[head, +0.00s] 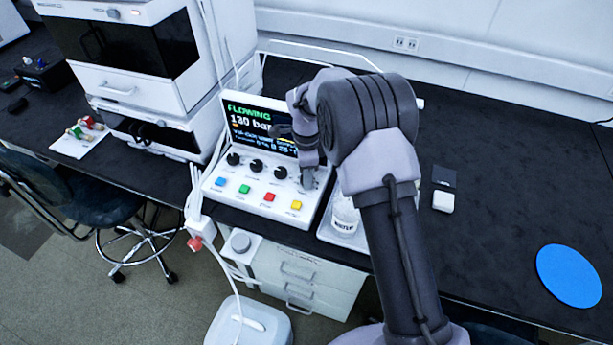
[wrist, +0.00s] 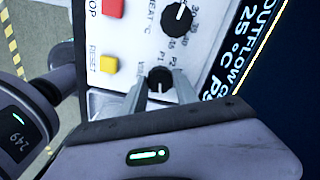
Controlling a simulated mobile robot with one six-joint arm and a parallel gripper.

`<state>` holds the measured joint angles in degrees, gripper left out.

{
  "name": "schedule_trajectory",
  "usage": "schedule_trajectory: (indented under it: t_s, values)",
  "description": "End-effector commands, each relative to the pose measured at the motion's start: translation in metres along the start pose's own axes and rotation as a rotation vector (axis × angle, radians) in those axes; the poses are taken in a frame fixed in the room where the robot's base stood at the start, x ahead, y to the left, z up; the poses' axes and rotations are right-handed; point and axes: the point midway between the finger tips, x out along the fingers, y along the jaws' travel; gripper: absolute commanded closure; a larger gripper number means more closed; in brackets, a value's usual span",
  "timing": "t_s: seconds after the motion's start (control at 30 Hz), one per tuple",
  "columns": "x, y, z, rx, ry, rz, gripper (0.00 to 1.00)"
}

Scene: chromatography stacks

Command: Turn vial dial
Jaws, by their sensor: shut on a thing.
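The vial dial (wrist: 160,78) is a small black knob on the white control panel (wrist: 125,45), with the marks P1 and P2 beside it and a partly hidden label starting with V. My gripper (wrist: 160,86) has one finger on each side of this knob and is shut on it. In the head view my gripper (head: 309,181) is at the right end of the control panel (head: 235,197), where the fingers and arm hide the dial. The panel's screen (head: 250,122) reads FLOWING and 130 bar.
A larger black heat knob (wrist: 178,16), a red button (wrist: 112,8) and a yellow reset button (wrist: 107,65) are close to the fingers. A white-labelled bottle (head: 345,222) stands beside my arm. A blue disc (head: 569,276) lies at right; the bench between is mostly clear.

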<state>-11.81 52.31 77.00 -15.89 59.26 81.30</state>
Motion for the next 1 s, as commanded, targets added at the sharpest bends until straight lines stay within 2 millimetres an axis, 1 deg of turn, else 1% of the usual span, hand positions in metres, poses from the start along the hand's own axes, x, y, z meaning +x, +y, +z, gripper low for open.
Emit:
schedule_trajectory:
  t_s: [0.2,0.5,0.7,1.0]
  values:
    - [0.0005,-0.0005,0.0,0.177,0.0,-0.002,1.0]
    - [-0.0001,-0.0008,0.0,0.353,0.0,-0.003,1.0]
    - [-0.0004,-0.0006,0.0,0.415,-0.001,-0.002,1.0]
    - [-0.0007,-0.0005,0.0001,0.443,-0.001,-0.001,1.0]
